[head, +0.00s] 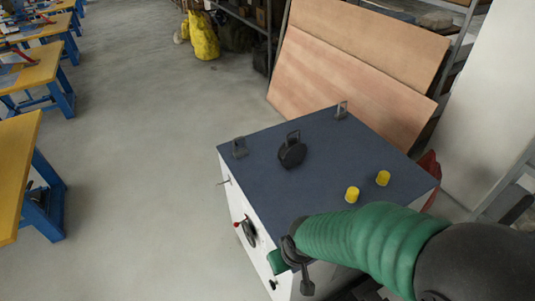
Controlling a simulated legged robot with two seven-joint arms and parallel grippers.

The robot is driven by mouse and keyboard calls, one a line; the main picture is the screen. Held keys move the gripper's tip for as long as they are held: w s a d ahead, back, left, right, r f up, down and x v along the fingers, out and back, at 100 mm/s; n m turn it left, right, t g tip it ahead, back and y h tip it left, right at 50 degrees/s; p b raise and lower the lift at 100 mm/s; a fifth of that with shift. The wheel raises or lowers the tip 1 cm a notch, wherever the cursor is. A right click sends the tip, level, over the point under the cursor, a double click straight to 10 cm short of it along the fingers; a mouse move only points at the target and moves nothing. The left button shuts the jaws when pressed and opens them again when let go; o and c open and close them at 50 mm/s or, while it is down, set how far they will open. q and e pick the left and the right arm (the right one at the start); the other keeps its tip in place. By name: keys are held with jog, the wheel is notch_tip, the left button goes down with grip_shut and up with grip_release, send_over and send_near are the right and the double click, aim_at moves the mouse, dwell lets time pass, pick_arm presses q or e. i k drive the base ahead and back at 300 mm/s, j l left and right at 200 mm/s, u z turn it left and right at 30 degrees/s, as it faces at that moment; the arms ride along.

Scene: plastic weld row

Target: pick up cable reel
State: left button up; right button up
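A black round object with an upright handle, which looks like the cable reel (292,154), stands on the blue top of a white cabinet (262,148). Nothing touches the reel from above. My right arm, in a green ribbed sleeve, comes in from the lower right. Its dark end, with my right gripper (300,264), is at the cabinet's near edge, well below the reel in the picture and apart from it. The fingers are small and partly hidden, so I cannot tell their opening. My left gripper is out of view.
Yellow-topped benches (18,160) line the left. The floor (140,150) between is clear.

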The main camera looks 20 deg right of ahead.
aim_at(292, 152)
jog(key=i+j+u, duration=0.1)
jog(key=i+j, duration=0.3)
jog(key=i+j+u, duration=0.1)
jog(key=i+j, duration=0.3)
jog(key=i, duration=0.2)
jog(key=i+j+u, duration=0.15)
jog(key=i+j, duration=0.2)
jog(key=i, duration=0.15)
jog(key=i+z, duration=0.75)
jog(key=i+j+z, duration=0.4)
jog(key=i+l+z, duration=0.1)
jog(key=z, duration=0.4)
jog(key=i+z, duration=0.45)
jog(key=i+j+z, duration=0.1)
jog(key=z, duration=0.4)
jog(key=i+j+z, duration=0.15)
jog(key=z, duration=0.35)
jog(key=i+j+z, duration=0.25)
jog(key=z, duration=0.25)
